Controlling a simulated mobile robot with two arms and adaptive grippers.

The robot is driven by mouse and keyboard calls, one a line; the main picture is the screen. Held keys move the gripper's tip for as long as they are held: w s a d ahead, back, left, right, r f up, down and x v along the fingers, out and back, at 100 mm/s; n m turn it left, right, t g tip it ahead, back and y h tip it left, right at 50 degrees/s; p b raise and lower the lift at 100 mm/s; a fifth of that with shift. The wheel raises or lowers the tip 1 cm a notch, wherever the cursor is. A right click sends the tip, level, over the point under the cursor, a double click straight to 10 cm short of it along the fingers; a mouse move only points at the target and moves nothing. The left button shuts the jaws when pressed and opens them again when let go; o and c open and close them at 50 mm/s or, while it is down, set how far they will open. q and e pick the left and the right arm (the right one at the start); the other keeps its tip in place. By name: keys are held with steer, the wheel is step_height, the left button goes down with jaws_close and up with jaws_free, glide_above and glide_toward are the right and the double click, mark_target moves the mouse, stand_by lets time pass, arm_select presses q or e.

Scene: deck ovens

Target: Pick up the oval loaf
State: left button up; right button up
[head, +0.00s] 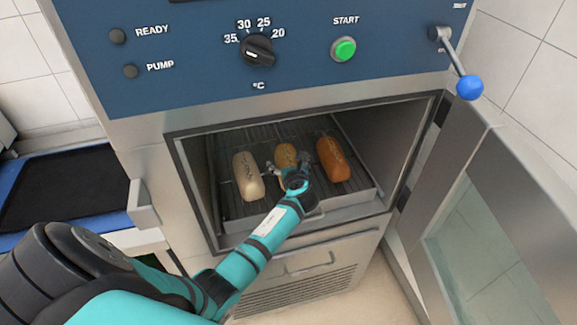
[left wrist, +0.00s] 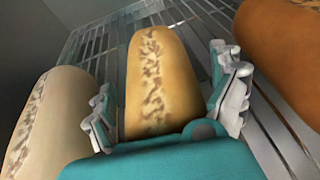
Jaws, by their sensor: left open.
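Three elongated loaves lie side by side on a rack (head: 261,139) inside the open oven. The middle one is a golden oval loaf (head: 286,153) with a pale, cracked top; it also shows in the left wrist view (left wrist: 165,72). My left gripper (head: 289,170) is inside the oven at the near end of this loaf. In the left wrist view its open fingers stand on either side of the loaf, with small gaps visible. The gripper partly hides the loaf's near end in the head view. My right gripper is not in view.
A pale loaf (head: 247,176) lies to the left and a dark brown loaf (head: 333,159) to the right, both close to the fingers. The oven door (head: 470,185) stands open at the right. A dark mat (head: 65,187) lies at the left.

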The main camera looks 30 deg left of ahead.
arm_select(q)
steer(key=c, duration=1.5)
steer(key=shift+r, duration=0.2)
